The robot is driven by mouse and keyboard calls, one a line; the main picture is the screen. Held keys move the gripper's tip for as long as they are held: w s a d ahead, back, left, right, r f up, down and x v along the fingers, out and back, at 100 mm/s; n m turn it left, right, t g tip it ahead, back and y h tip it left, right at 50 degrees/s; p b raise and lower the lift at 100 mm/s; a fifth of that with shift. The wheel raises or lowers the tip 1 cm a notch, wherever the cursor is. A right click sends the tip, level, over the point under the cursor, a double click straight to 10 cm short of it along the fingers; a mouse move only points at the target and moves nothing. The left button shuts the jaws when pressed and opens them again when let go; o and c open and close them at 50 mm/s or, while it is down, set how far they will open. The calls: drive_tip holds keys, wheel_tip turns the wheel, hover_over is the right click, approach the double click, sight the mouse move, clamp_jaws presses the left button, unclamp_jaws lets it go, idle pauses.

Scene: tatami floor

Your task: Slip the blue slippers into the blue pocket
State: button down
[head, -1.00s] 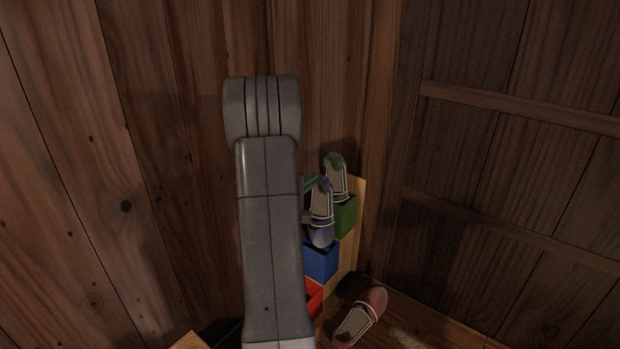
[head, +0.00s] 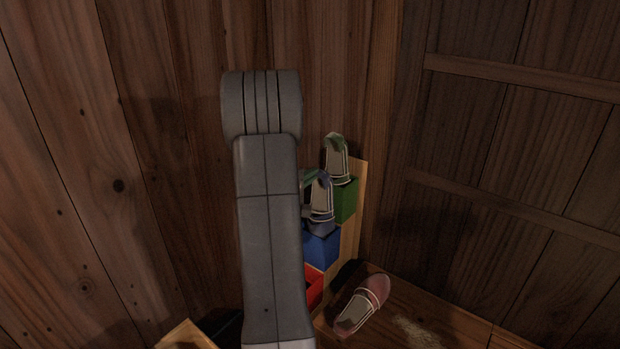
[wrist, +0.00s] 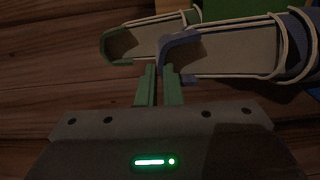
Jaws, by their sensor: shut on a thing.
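The blue slippers (head: 319,195) stand toe-down at the blue pocket (head: 321,250), heels up, partly hidden by my arm in the head view. Their toe end meets the pocket's top edge and seems to dip into its mouth; how deep I cannot tell. In the wrist view the blue slippers (wrist: 225,55) lie across the right, heel at my fingertips. My gripper (wrist: 159,72) is shut on the heel end.
Green slippers (head: 336,155) stand in the green pocket (head: 346,198) behind. A red pocket (head: 314,287) is in front, partly covered by my arm. Pink slippers (head: 364,300) lie on the wooden surface to the right. Wooden walls (head: 500,150) close in behind and right.

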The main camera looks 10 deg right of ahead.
drive_tip(key=shift+f+b, duration=1)
drive_tip(key=shift+b, duration=0.15)
drive_tip(key=c, duration=1.5)
unclamp_jaws()
drive_tip(key=p+v, duration=0.1)
drive_tip(key=v, duration=1.2)
drive_tip(key=shift+s+a, duration=0.25)
drive_tip(key=shift+a, duration=0.05)
